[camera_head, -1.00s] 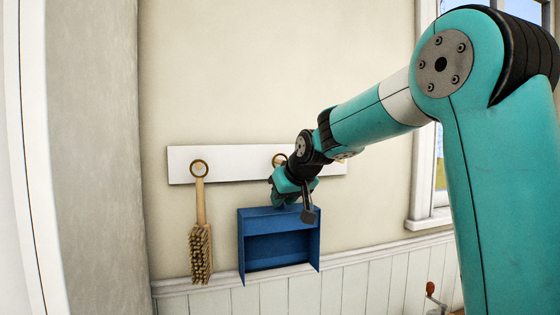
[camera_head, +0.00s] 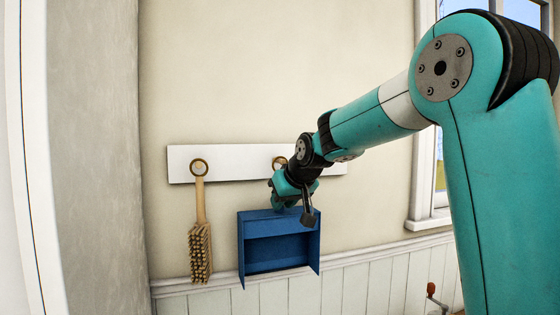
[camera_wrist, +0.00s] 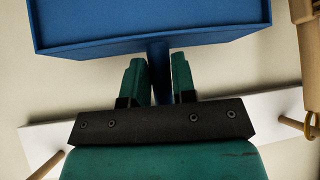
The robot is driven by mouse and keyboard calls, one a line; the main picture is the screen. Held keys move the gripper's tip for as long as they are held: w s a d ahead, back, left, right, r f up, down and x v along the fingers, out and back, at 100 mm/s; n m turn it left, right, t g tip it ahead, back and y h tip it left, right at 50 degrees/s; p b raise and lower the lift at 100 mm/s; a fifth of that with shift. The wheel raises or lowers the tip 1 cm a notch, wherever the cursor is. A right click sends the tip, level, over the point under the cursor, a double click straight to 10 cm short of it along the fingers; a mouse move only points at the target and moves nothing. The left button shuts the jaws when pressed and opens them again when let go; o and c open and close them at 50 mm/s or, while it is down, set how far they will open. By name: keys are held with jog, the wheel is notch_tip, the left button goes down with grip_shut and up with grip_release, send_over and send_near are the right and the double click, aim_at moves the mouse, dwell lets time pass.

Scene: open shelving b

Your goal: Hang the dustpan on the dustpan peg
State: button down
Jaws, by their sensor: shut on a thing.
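The blue dustpan (camera_head: 279,248) hangs below the white peg board in the head view, its open tray facing out. In the wrist view its tray (camera_wrist: 150,28) fills the top and its handle (camera_wrist: 160,72) runs between my fingers. My gripper (camera_head: 291,203) is shut on the handle, just above the tray; its fingers (camera_wrist: 158,75) also show in the wrist view.
A brush (camera_head: 200,245) hangs by its ring from the left peg, beside the dustpan with a gap between. The white board (camera_head: 235,167) is fixed to the wall. A ledge (camera_head: 225,283) runs behind the dustpan's lower part. A window stands at right.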

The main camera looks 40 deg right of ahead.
jog(key=c, duration=0.8)
grip_release()
jog(key=shift+c, duration=0.2)
jog(key=b+v, duration=0.4)
jog(key=v, duration=1.3)
jog(key=s+a+f+n+g+y, duration=0.4)
jog(key=a+f, duration=1)
jog(key=a, duration=0.1)
jog(key=s+a+f+n+g, duration=0.2)
jog(key=s+a+f, duration=0.2)
jog(key=s+f, duration=0.3)
jog(key=s+a+f+n+g+y, duration=0.1)
jog(key=s+a+f+n+g, duration=0.1)
jog(key=s+a+f, duration=0.3)
jog(key=s+f+g+b, duration=0.1)
jog(key=s+f, duration=0.1)
jog(key=s, duration=0.2)
jog(key=shift+f, duration=0.25)
jog(key=shift+s+a, duration=0.1)
